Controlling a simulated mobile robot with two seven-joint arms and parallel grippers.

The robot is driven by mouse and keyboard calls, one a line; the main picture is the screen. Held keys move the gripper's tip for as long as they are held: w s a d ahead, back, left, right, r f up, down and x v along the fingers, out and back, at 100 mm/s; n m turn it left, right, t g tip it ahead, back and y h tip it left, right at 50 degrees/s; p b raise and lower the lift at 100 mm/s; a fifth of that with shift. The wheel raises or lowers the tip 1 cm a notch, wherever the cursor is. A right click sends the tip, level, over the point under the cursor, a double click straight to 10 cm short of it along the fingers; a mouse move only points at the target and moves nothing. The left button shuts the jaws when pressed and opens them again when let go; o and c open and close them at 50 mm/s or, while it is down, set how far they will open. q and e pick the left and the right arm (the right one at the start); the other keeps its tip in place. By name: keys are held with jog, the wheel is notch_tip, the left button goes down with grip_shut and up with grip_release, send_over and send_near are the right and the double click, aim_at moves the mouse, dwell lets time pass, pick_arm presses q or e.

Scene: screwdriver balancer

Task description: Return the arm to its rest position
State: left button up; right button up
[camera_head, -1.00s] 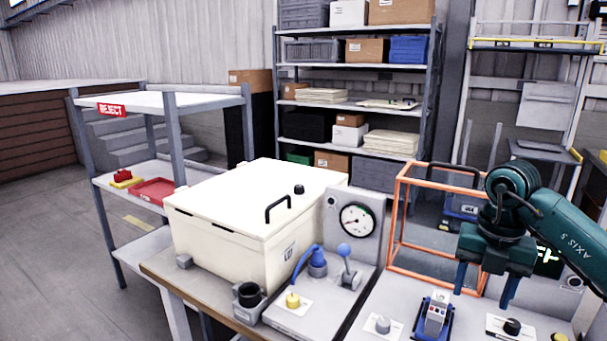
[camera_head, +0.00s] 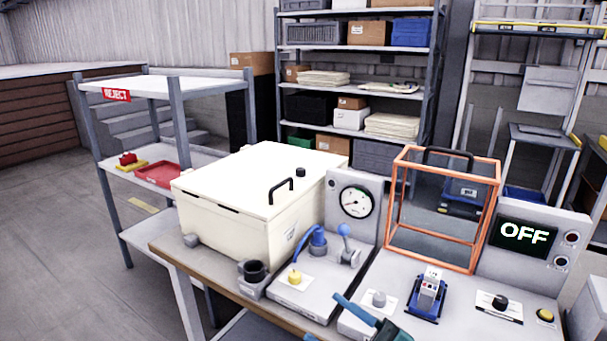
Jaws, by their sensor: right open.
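My right gripper (camera_head: 323,317) is at the bottom edge of the head view, right of centre. Its blue-tipped fingers stand apart with nothing seen between them. One finger overlaps the grey bench panel in the picture; only the end of the other shows. The rest of my right arm is mostly cut off below the frame. My left gripper is out of view.
The bench carries a cream lidded box (camera_head: 262,185), a dial gauge panel (camera_head: 356,202), an orange-framed guard (camera_head: 483,220), a small blue-based device (camera_head: 428,293) and a display reading OFF (camera_head: 526,236). A reject rack (camera_head: 180,115) stands left.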

jog(key=s+d+f+m+t+h, duration=0.2)
jog(key=d+f+m+h, duration=0.2)
jog(key=f+m+h, duration=0.3)
jog(key=s+d+f+m+t+h, duration=0.2)
jog(key=d+f+m+h, duration=0.2)
jog(key=f+m+h, duration=0.25)
pick_arm(q)
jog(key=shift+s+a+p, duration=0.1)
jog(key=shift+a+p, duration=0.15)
jog(key=shift+p, duration=0.2)
pick_arm(e)
jog(key=s+d+f+m+g+h, duration=0.1)
jog(key=s+f+m+g, duration=0.3)
jog(key=s+f, duration=0.5)
jog(key=shift+d+g+h, duration=0.25)
jog(key=shift+g+h, duration=0.1)
jog(key=shift+g, duration=0.15)
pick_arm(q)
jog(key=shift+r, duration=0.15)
pick_arm(e)
jog(key=shift+w, duration=0.1)
jog(key=shift+c, duration=0.2)
